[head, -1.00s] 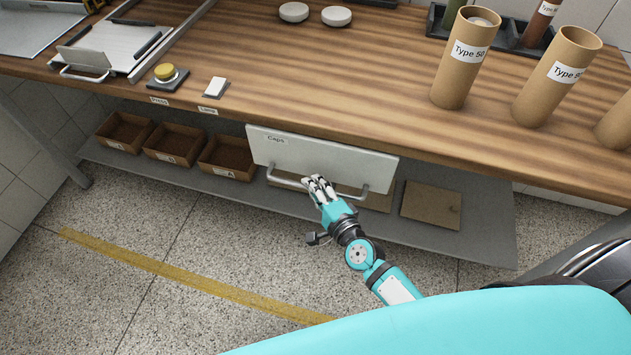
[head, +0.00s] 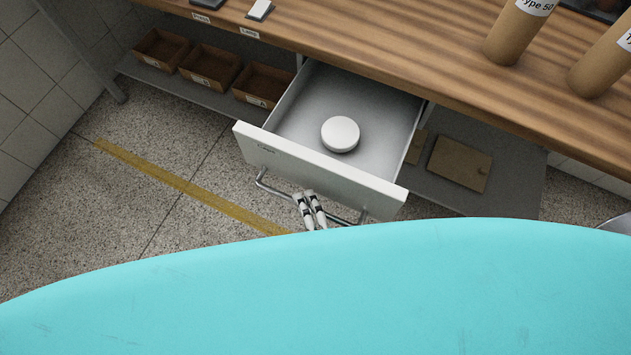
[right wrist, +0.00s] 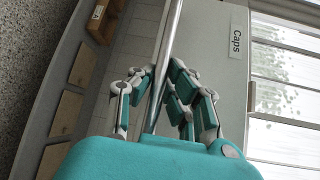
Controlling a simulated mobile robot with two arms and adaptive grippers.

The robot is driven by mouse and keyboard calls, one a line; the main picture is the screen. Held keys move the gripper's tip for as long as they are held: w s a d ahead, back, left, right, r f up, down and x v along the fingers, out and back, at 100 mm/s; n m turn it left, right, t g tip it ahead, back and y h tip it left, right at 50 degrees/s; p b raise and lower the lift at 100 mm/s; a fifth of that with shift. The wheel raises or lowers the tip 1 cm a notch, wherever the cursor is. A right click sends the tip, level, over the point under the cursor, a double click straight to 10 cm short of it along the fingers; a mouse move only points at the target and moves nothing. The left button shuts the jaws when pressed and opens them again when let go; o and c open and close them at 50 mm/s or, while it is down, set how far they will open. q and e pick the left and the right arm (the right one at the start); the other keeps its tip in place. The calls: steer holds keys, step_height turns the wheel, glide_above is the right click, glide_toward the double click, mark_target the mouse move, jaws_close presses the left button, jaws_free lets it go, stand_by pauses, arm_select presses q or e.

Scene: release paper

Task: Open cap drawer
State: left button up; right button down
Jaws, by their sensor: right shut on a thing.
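The cap drawer (head: 290,161) is pulled out from under the workbench, with its white front facing me. A round white cap (head: 340,134) lies inside on the drawer floor. My right gripper (head: 309,196) is at the drawer's metal bar handle (head: 345,220), shut on it. In the right wrist view the fingers (right wrist: 160,85) sit on both sides of the handle bar (right wrist: 168,50), beside the drawer front with its "Caps" label (right wrist: 237,45). My turquoise body hides the right arm in the head view. My left gripper is not in view.
Several open brown bins (head: 210,67) stand on the lower shelf at the left. A flat brown board (head: 459,163) lies on that shelf to the right. Cardboard tubes (head: 518,30) stand on the wooden worktop (head: 420,60). The floor at the left is clear.

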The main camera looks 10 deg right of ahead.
steer(key=shift+s+a+f, duration=0.15)
steer(key=shift+s+a, duration=0.1)
steer(key=shift+s, duration=0.2)
steer(key=shift+s+a+f, duration=0.15)
steer(key=shift+s+a, duration=0.05)
steer(key=shift+s, duration=0.2)
steer(key=c, duration=1.5)
jaws_free()
steer(key=shift+w, duration=0.1)
steer(key=shift+o, duration=0.8)
steer(key=shift+r, duration=0.15)
steer(key=v, duration=1.2)
